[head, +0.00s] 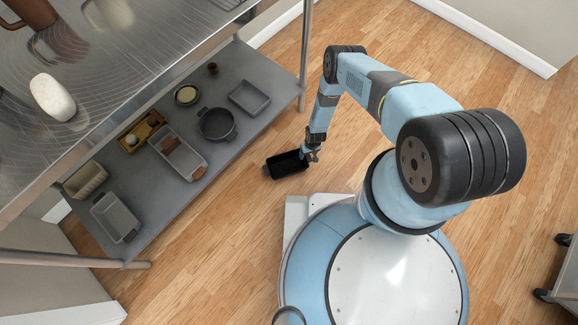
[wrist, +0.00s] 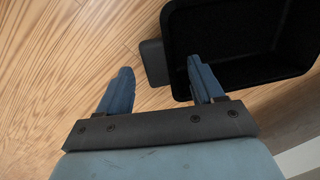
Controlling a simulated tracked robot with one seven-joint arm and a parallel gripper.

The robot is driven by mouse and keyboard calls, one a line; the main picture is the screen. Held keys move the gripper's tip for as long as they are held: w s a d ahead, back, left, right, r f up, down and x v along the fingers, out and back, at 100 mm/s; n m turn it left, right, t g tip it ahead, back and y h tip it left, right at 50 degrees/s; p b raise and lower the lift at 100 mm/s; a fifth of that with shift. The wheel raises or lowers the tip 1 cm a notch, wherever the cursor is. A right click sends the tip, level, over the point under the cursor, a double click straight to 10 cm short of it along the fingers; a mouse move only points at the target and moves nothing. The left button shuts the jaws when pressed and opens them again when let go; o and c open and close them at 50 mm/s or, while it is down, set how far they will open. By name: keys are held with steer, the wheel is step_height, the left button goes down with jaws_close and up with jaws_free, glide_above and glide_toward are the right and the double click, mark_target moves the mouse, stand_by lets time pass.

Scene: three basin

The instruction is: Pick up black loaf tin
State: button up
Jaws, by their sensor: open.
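The black loaf tin (head: 284,165) is a dark, rectangular, open tin on the wooden floor, between the metal shelf unit and my base. In the wrist view the tin (wrist: 240,50) fills the upper right, with a grey tab-like handle (wrist: 154,62) at its left end. My gripper (head: 311,154) is at the tin's right end in the head view. In the wrist view my gripper (wrist: 159,76) is open. Its right finger overlaps the tin's near edge, and its left finger is over bare floor. The handle lies just beyond the gap between the fingers. I cannot tell whether they touch.
The metal shelf unit (head: 232,62) stands at left. Its lower shelf holds a grey pot (head: 217,124), a long tray (head: 178,153), a yellow tray (head: 142,132) and other tins. A shelf leg (head: 306,45) rises near my arm. A cart (head: 560,280) stands at far right. Floor above my arm is clear.

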steer(key=shift+f, duration=0.15)
steer(key=shift+c, duration=0.4)
jaws_close()
